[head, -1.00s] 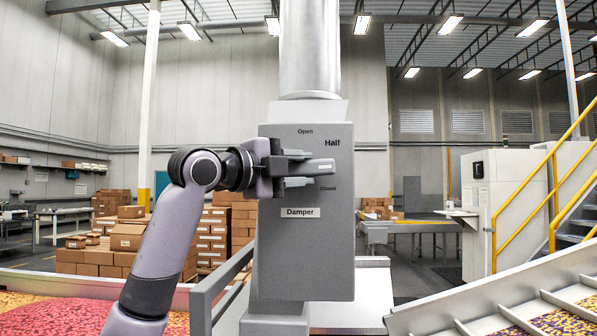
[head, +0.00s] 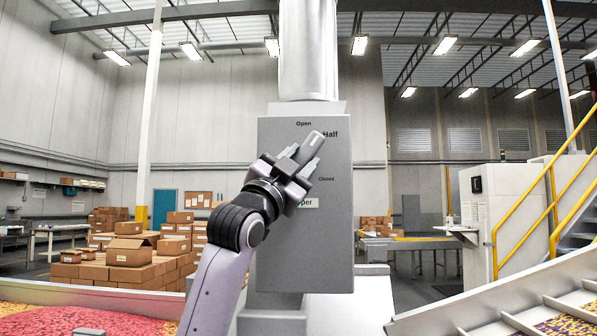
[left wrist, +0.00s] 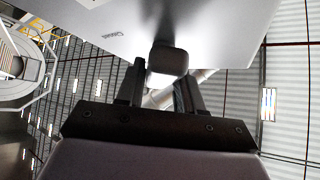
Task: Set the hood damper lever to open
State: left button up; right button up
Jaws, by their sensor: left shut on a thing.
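The grey damper box (head: 330,240) stands on a column in the head view, with Open at its top, Half to the upper right and Closed at the right. Its lever (head: 314,142) is tilted up and to the right; its end lies between Open and Half and covers part of the Half label. My left gripper (head: 302,157) is shut on the lever, its fingers on either side, and hides the pivot and part of the Damper label. In the left wrist view the dark lever end (left wrist: 167,60) sits between the fingertips. My right gripper is out of view.
A round duct (head: 308,50) rises from the box. Bins of coloured candy (head: 80,320) lie at the lower left. A slatted metal chute (head: 500,305) is at the lower right. Stacked cartons (head: 130,250) and yellow stair rails (head: 545,180) stand farther back.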

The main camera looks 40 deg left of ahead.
pick_arm(q)
jog(key=n+y, duration=0.3)
jog(key=n, duration=0.1)
jog(key=n+y+b, duration=0.1)
jog(key=n+y, duration=0.1)
jog(key=shift+w+d+f+n+t+y, duration=0.2)
jog(key=shift+d+f+n+t+y, duration=0.05)
jog(key=shift+d+n+t+y, duration=0.05)
jog(key=shift+n+g+y, duration=0.55)
jog(key=shift+n+y, duration=1.2)
jog(key=shift+n, duration=0.15)
jog(key=shift+n+g+y, duration=0.55)
jog(key=shift+n+y, duration=1.2)
jog(key=shift+n, duration=0.15)
jog(key=shift+r+n+g+y, duration=0.1)
jog(key=shift+n+g+y, duration=0.2)
jog(key=shift+n+y, duration=0.25)
jog(key=o, duration=1)
jog(key=shift+c, duration=0.2)
jog(key=shift+s+d+f, duration=0.2)
jog(key=shift+s+f, duration=0.1)
jog(key=shift+f, duration=0.15)
jog(key=b+v, duration=0.2)
jog(key=v, duration=0.4)
